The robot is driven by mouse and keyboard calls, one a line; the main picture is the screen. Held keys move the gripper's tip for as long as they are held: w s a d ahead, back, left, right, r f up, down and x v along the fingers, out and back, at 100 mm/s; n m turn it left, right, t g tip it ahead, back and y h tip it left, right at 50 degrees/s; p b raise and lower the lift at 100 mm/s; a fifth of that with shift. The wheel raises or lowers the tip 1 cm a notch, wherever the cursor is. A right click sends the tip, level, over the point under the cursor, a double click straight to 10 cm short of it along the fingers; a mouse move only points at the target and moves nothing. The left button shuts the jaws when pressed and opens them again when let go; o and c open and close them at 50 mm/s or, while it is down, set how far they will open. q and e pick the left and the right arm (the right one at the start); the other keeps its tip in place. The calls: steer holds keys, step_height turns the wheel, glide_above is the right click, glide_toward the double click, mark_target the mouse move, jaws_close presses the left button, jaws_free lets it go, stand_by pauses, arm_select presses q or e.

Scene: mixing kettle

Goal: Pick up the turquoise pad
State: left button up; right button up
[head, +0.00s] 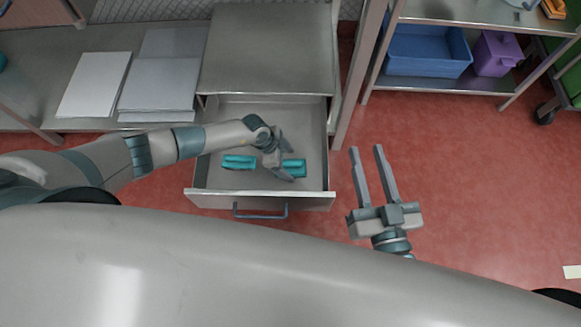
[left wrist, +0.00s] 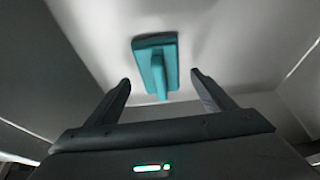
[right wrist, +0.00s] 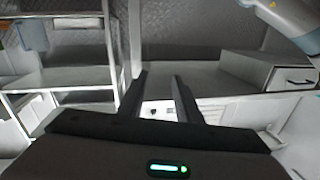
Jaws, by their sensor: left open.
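Two turquoise pads lie in the open drawer in the head view, a left pad (head: 239,162) and a right pad (head: 295,168). My left gripper (head: 285,160) is inside the drawer area, between the two and close to the right pad, partly covering it. In the left wrist view one turquoise pad (left wrist: 156,66) with a raised ridge lies ahead of the fingertips, roughly centred between the open fingers (left wrist: 160,88). The fingers are apart from it. My right gripper (head: 367,150) is open and empty over the red floor, right of the drawer.
The open drawer (head: 210,180) has a front wall with a handle (head: 260,212). A steel cabinet top (head: 268,50) sits above it. Flat grey panels (head: 95,85) lie on the left shelf. A blue bin (head: 425,52) and purple container (head: 495,53) stand on the right rack.

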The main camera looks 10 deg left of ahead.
arm_select(q)
steer(key=shift+b+x, duration=0.4)
steer(key=shift+x, duration=0.65)
arm_select(e)
steer(key=shift+s+a+r+t+y, duration=0.15)
steer(key=shift+r+t, duration=0.25)
steer(key=shift+r, duration=0.3)
steer(key=shift+s+r+t+y, duration=0.2)
steer(key=shift+r+t, duration=0.2)
steer(key=shift+r, duration=0.25)
steer(key=shift+s+a+r+t+y, duration=0.15)
steer(key=shift+r+t, duration=0.25)
steer(key=shift+r, duration=0.3)
arm_select(q)
steer(key=c, duration=1.3)
